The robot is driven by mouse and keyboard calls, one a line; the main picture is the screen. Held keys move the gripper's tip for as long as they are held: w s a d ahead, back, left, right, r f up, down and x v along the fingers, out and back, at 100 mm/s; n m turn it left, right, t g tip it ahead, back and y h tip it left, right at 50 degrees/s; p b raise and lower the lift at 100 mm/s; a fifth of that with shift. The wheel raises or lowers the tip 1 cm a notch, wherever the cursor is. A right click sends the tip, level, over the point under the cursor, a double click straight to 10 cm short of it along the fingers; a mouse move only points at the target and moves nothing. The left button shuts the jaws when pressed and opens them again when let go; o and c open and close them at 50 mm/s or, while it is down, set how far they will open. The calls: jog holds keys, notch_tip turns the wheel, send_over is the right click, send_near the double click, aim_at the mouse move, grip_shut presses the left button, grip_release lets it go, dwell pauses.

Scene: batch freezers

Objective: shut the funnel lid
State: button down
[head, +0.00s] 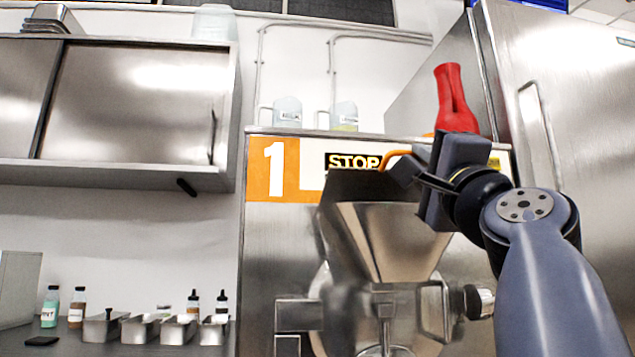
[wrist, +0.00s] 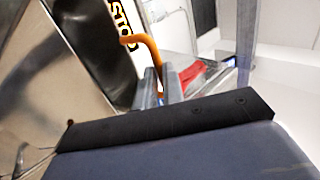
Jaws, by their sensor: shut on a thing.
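The steel funnel (head: 388,240) sits on the front of the batch freezer marked 1. Its dark lid (head: 350,186) is at the funnel's top, its upper edge in front of the STOP sign. I cannot tell its exact angle. An orange handle (head: 393,156) rises by the lid and also shows in the wrist view (wrist: 150,48). My gripper (head: 405,170) is shut on this handle at the upper right of the funnel. In the wrist view my gripper's fingers (wrist: 156,88) close around the handle's lower part. The grip itself is partly hidden.
A red object (head: 455,100) stands on the freezer top, behind my gripper. Two labelled jugs (head: 288,112) (head: 344,116) stand there too. A tall steel cabinet (head: 575,100) is at right. Bottles and small steel containers line the counter (head: 60,338) at left.

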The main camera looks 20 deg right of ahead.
jog(key=shift+w+d+f+y, duration=0.3)
jog(key=shift+w+f, duration=0.15)
jog(key=c, duration=1.7)
grip_release()
jog(key=shift+w+f, duration=0.1)
jog(key=shift+w, duration=0.35)
jog(key=shift+c, duration=0.2)
jog(key=shift+o, duration=1.1)
jog(key=shift+s+a, duration=0.15)
jog(key=shift+s, duration=0.05)
jog(key=shift+r, duration=0.2)
jog(key=shift+s, duration=0.1)
